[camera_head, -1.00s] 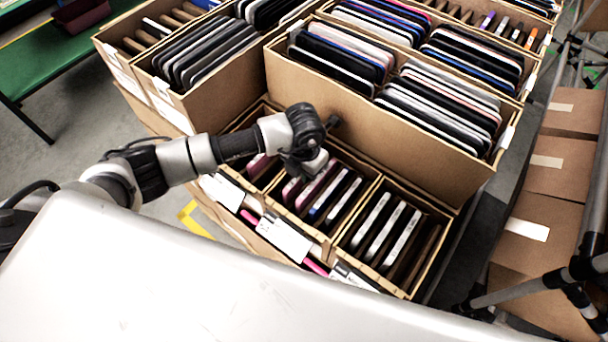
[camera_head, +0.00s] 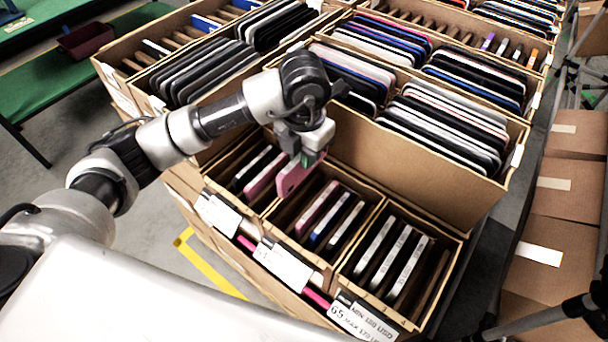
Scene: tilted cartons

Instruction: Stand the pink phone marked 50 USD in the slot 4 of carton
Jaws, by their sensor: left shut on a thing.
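My left gripper (camera_head: 304,157) is shut on a pink phone (camera_head: 288,181). It holds the phone upright, slightly tilted, at the back of the middle front carton (camera_head: 325,272). The phone's lower edge is near the carton's rear part, and I cannot tell whether it is clear of the slots. Its price mark is not readable. Several phones stand in the middle carton, among them a pinkish one (camera_head: 311,213). My right gripper is not in view.
The left front carton (camera_head: 215,188) holds a few phones, one of them pink (camera_head: 261,178). The right front carton (camera_head: 458,236) holds several phones. A taller carton (camera_head: 400,160) full of phones rises just behind. Brown boxes (camera_head: 545,205) stand at the right.

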